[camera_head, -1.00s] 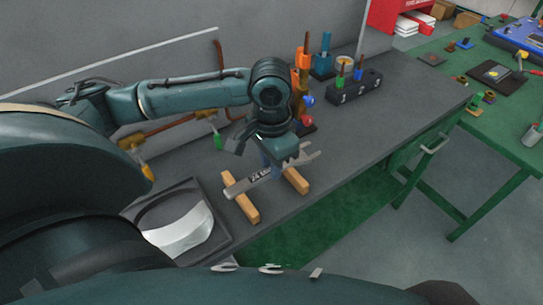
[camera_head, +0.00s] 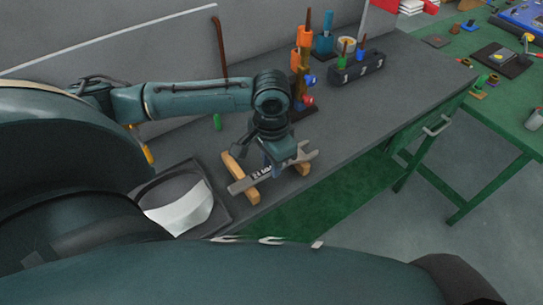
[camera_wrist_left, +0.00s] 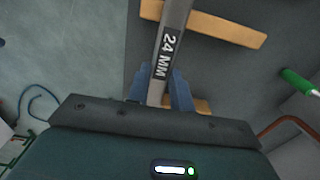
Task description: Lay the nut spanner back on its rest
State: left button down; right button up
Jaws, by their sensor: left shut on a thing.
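The nut spanner (camera_head: 289,164) is a grey metal bar with a dark "24 MM" label and an open jaw at its right end. My left gripper (camera_head: 271,162) points down and is shut on its handle. In the left wrist view, the blue fingers (camera_wrist_left: 159,88) stand on either side of the spanner (camera_wrist_left: 171,28). The rest is a pair of wooden blocks, a left one (camera_head: 231,164) and a right one (camera_head: 305,168). The spanner lies across both in the picture; I cannot tell whether it touches them. My right gripper is not in view.
A dark tray (camera_head: 222,208) with a pale curved piece lies left of the blocks. Behind stand a post with coloured parts (camera_head: 301,62) and a black holder (camera_head: 357,70). The bench's front edge is close to the blocks. Bare bench top lies to the right.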

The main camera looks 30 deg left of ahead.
pick_arm(q)
jog(key=c, duration=1.1)
grip_release()
jog(key=shift+c, duration=0.2)
jog(key=shift+r, duration=0.1)
notch_tip(320, 180, up, 13)
jog(key=shift+p, duration=0.4)
jog(key=shift+s, duration=0.1)
